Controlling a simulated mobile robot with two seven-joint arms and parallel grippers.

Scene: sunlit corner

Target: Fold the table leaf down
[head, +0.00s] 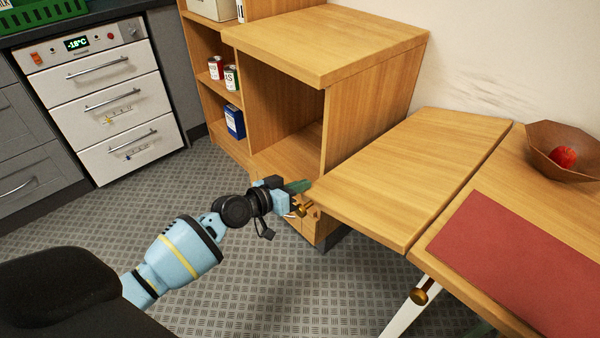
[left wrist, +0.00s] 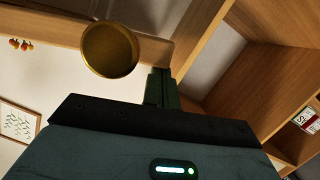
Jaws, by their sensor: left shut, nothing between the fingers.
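The wooden table leaf (head: 405,175) is up, about level with the tabletop (head: 508,180) to its right, with a thin seam between them. A brass knob (head: 303,209) sits at the leaf's left end; it also shows large and round in the left wrist view (left wrist: 110,49). My left gripper (head: 298,186) is shut and empty beside the leaf's left corner, close to this knob. In the left wrist view its dark green fingers (left wrist: 162,88) are together, right of the knob. I cannot tell whether they touch the leaf. My right gripper is out of view.
A second brass knob (head: 421,292) is below the table's front edge by a pale leg. A red mat (head: 525,265) and brown bowl (head: 575,150) with a red fruit are on the tabletop. A wooden shelf unit (head: 335,45) stands close behind the leaf. The floor in front is clear.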

